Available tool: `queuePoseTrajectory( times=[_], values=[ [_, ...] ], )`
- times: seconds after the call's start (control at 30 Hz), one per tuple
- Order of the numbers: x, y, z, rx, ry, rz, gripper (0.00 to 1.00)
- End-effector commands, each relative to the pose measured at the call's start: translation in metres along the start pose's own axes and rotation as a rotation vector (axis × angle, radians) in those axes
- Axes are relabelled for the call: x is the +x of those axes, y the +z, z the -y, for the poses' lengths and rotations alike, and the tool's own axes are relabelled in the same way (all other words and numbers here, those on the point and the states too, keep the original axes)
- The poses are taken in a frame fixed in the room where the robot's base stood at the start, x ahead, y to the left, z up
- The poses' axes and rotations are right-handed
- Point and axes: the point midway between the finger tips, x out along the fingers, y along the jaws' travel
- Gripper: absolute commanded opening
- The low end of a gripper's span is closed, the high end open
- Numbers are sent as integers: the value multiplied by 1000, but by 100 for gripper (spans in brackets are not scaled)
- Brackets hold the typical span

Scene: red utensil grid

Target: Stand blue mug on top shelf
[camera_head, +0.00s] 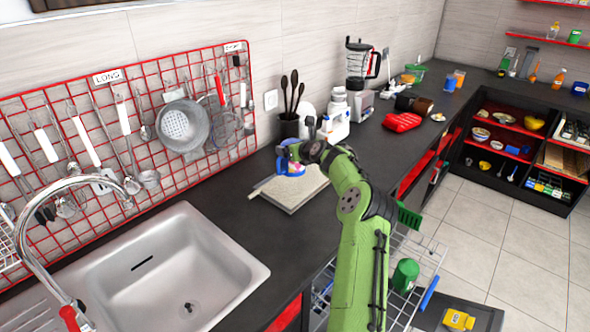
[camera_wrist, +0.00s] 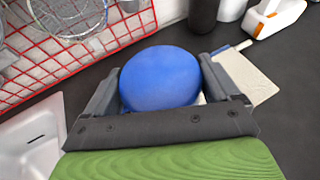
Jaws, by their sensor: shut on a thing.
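The blue mug (camera_wrist: 160,80) is between the two fingers of my gripper (camera_wrist: 158,68), which is shut on it. In the wrist view it shows as a smooth, rounded blue shape, and I cannot make out its handle. In the head view the mug (camera_head: 290,167) is at my gripper (camera_head: 297,154), over a pale cutting board (camera_head: 290,189) on the dark counter. I cannot tell whether it touches the board. Red wall shelves (camera_head: 545,41) are at the far upper right, with bottles and small items on them.
The sink (camera_head: 172,270) is at the left, below a red utensil grid (camera_head: 100,130). A utensil holder (camera_head: 289,124), a white bottle (camera_head: 336,118) and a blender (camera_head: 359,65) stand behind the board. A low cabinet (camera_head: 520,140) with bowls is at the right. A wire cart (camera_head: 425,255) stands beside my arm.

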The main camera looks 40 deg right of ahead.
Motion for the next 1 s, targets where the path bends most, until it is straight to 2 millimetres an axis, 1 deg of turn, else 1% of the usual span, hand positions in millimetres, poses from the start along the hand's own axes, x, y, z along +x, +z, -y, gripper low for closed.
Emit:
queuePoseTrajectory(
  times=[0.03, 0.1, 0.17, 0.27, 0.43, 0.5, 0.67, 0.8, 0.83, 0.9, 1.0],
  values=[
    [6, -16, 1, 3, 0, -6, 47],
    [12, -31, 0, 3, 1, -4, 47],
    [16, -41, 0, 3, 1, -4, 47],
    [21, -51, 0, 1, 2, -2, 47],
    [32, -79, -1, 1, 2, -4, 47],
    [34, -83, -1, 0, 1, 0, 47],
    [33, -81, 0, 0, 1, 0, 47],
    [35, -86, 0, 1, 1, 0, 47],
    [35, -87, 0, 1, 1, -3, 92],
    [35, -86, 0, 1, 1, -3, 100],
    [35, -86, 0, 1, 1, -3, 100]
  ],
)
